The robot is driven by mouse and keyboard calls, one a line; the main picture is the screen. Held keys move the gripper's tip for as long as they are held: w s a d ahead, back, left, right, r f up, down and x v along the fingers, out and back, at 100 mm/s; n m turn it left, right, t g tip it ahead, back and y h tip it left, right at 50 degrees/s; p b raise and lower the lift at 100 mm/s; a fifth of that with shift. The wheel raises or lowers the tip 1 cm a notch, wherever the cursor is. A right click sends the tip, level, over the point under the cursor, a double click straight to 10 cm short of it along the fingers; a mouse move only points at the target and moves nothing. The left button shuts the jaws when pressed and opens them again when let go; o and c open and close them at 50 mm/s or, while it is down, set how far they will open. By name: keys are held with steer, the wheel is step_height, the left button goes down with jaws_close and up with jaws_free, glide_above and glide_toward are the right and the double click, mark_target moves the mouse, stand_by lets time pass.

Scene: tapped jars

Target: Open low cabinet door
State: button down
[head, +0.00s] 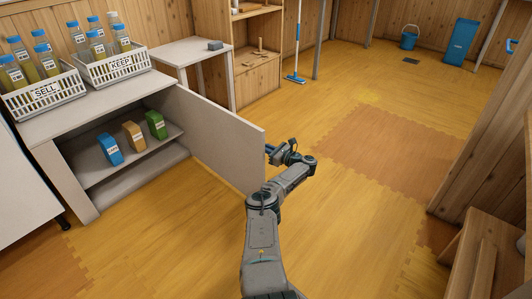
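The low cabinet (58,126) stands at the left with its front open. Its white door (215,135) is swung wide, jutting out from the cabinet's right side into the room. Inside, a blue, an orange and a green package stand on the shelf (80,170). My gripper (272,151) is at the outer edge of the door, on its right side. The fingers are small and partly hidden by the door edge, so I cannot tell whether they touch it or are closed.
Two white baskets, labelled SELL (45,101) and KEEP (112,71), hold bottles on the cabinet top. A small white table (190,50) stands behind the door. A wooden bench (490,235) is at the lower right. The floor right of my arm is clear.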

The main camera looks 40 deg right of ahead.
steer(key=shift+w+r, duration=0.2)
steer(key=shift+w, duration=0.05)
steer(key=c, duration=1.5)
jaws_free()
steer(key=shift+a, duration=0.15)
steer(key=shift+s+d+f, duration=0.15)
steer(key=shift+d, duration=0.1)
steer(key=shift+s, duration=0.15)
steer(key=s+d+p, duration=0.2)
steer(key=s+p, duration=0.2)
steer(key=s, duration=0.9)
steer(key=shift+s+d+p, duration=0.2)
steer(key=shift+d+p, duration=0.15)
